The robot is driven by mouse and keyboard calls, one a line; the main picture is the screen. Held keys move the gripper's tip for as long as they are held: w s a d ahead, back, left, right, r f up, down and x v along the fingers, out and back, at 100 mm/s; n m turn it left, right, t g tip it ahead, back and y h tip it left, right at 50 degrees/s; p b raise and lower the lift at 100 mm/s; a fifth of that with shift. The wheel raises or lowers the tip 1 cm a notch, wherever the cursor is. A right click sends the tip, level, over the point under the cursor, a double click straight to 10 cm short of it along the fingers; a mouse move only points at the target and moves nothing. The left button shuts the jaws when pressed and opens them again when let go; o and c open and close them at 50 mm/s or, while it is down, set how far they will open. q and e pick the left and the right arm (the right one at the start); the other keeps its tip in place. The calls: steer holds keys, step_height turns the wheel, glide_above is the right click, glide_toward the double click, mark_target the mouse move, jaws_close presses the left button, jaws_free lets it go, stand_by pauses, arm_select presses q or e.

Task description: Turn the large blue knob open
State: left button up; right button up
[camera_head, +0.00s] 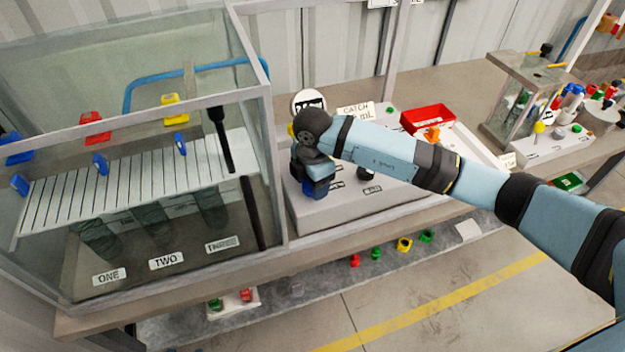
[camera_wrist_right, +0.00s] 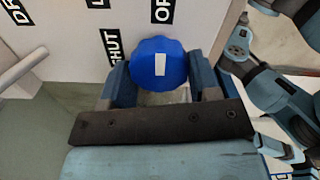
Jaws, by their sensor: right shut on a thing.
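The large blue knob (camera_wrist_right: 150,78) sits on a white panel in the right wrist view. A white mark on its face stands nearly upright, roughly below a label starting "OP" (camera_wrist_right: 163,10). A "SHUT" label (camera_wrist_right: 111,44) is to its left. My right gripper (camera_wrist_right: 160,68) has one finger on each side of the knob and is shut on it. In the head view my right gripper (camera_head: 318,182) is low over the left end of the grey pump base (camera_head: 345,212), and the arm and wrist largely hide the knob. My left gripper is in neither view.
A glass-walled tank (camera_head: 278,150) with a slatted white deck (camera_head: 130,180) stands close left of my right gripper. A red tray (camera_head: 428,117) and a "CATCH" sign (camera_head: 355,110) are behind the arm. Several small coloured parts lie on the lower shelf.

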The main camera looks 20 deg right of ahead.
stand_by(0.4)
steer(key=o, duration=0.9)
step_height(320, 180, up, 14)
steer(key=shift+b, duration=0.6)
